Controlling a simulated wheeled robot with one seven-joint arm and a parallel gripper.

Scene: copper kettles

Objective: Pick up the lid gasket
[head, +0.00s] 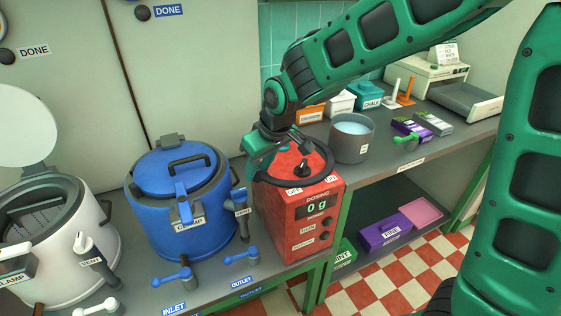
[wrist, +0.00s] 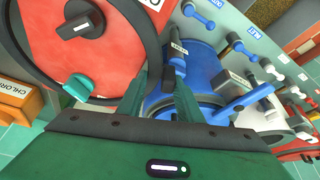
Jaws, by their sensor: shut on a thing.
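The lid gasket is a thin black ring (head: 331,166). It is held above the top of the red dosing machine (head: 318,205). My gripper (head: 257,158) is shut on the ring's left side in the head view. In the wrist view the ring (wrist: 152,42) fills the upper left and its edge runs to the fingers of my gripper (wrist: 160,82). The machine's black knob shows through the ring. I cannot tell whether the ring touches the machine top.
A blue lidded kettle (head: 178,205) and an open white kettle (head: 50,240) stand left of the machine. A grey pot (head: 352,142) of pale blue liquid and several small boxes stand to the right. Blue valve handles (head: 172,279) line the front edge.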

